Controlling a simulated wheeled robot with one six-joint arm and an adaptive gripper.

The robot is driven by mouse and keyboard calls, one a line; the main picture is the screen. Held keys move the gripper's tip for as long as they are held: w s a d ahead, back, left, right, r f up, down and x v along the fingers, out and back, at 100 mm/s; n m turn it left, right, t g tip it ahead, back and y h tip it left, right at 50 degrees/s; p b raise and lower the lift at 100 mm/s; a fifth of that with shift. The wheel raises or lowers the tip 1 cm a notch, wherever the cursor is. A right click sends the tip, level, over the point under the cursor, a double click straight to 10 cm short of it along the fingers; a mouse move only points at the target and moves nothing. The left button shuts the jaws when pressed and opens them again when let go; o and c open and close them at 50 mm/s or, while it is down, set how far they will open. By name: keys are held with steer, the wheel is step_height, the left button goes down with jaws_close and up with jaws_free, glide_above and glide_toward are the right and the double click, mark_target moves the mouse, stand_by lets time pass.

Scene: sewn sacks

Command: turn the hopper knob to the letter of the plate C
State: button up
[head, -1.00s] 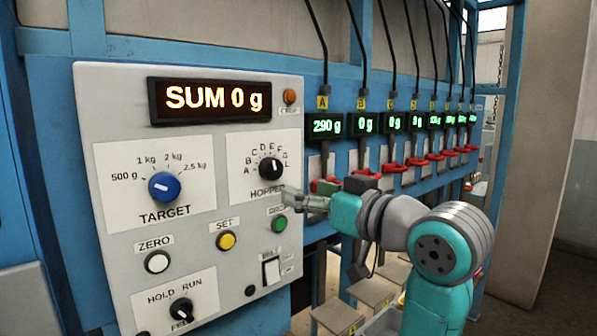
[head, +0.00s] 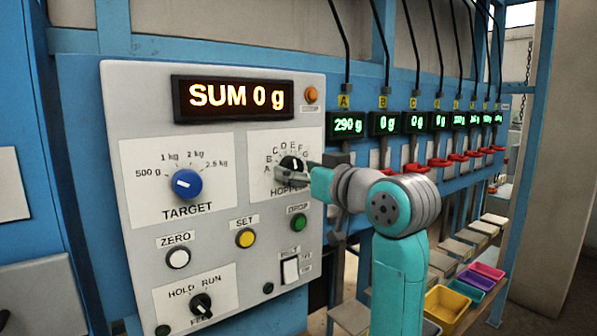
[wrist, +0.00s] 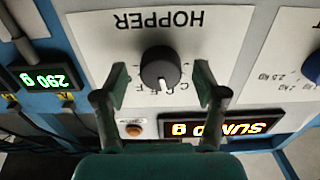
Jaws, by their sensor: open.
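The black hopper knob (head: 292,164) sits on a white plate on the grey panel, ringed by small letters. In the wrist view, which is upside down, the knob (wrist: 158,64) has a white mark toward the top of its dial; the exact letter is unclear. My gripper (wrist: 161,84) is open, one finger on each side of the knob with gaps. In the head view my gripper (head: 285,176) covers the knob's lower part. The yellow plate C (head: 413,103) hangs third in the row, above a 0 g display (head: 415,122).
The blue target knob (head: 187,183) is left of the hopper dial. The yellow set button (head: 245,238) and green drop button (head: 299,222) are below. The SUM 0 g display (head: 233,98) is above. Coloured bins (head: 447,303) stand low at right.

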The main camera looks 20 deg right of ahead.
steer(key=shift+w+a, duration=0.1)
steer(key=shift+w, duration=0.1)
steer(key=c, duration=1.1)
steer(key=shift+n, duration=2.5)
steer(key=shift+c, duration=0.2)
steer(key=o, duration=1.1)
steer(key=shift+o, duration=0.2)
steer(key=shift+s, duration=0.1)
steer(key=v, duration=1.2)
